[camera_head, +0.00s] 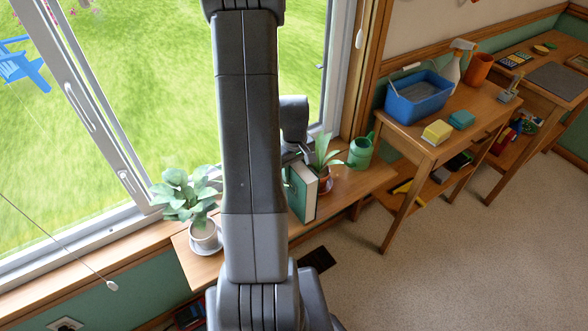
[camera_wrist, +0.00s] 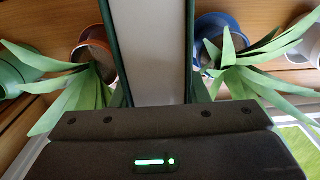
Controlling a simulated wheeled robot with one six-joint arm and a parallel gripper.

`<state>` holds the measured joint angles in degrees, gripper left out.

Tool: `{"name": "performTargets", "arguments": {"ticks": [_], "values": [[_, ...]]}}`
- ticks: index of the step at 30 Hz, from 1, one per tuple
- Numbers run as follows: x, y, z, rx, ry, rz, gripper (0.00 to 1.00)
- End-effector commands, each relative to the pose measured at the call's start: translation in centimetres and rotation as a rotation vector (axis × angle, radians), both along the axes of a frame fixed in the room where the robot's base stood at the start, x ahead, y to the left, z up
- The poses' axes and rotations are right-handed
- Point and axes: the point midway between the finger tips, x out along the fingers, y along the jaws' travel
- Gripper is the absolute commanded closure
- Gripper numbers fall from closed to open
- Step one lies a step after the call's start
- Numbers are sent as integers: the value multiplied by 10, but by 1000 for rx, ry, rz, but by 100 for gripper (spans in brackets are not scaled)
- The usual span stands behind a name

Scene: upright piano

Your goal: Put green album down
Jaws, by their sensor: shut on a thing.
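The green album (camera_head: 302,192) stands upright over the wooden window bench, its pale page edge facing right. My gripper (camera_head: 292,150) is at the album's top and is shut on it; my arm hides the album's left part. In the wrist view the album (camera_wrist: 158,50) runs up the middle, white pages between two dark green covers, with the gripper body below it. The fingertips are hidden there. I cannot tell whether the album's lower edge touches the bench (camera_head: 355,182).
A spiky plant (camera_head: 325,165) in a terracotta pot and a green watering can (camera_head: 361,151) stand right of the album. A leafy plant (camera_head: 190,195) in a white pot stands left. A blue-potted plant (camera_wrist: 220,50) is close by.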

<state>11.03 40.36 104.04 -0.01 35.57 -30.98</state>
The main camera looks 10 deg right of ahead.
Motion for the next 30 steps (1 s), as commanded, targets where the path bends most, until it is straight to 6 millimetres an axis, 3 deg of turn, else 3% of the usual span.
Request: {"name": "performTargets", "arguments": {"ticks": [4, 5, 8, 20, 30], "values": [[1, 0, -4, -1, -1, 0, 100], [0, 0, -3, 0, 0, 0, 55], [0, 0, -3, 0, 0, 0, 37], [0, 0, 4, -1, -1, 0, 37], [1, 0, 66, -1, -6, 0, 37]]}}
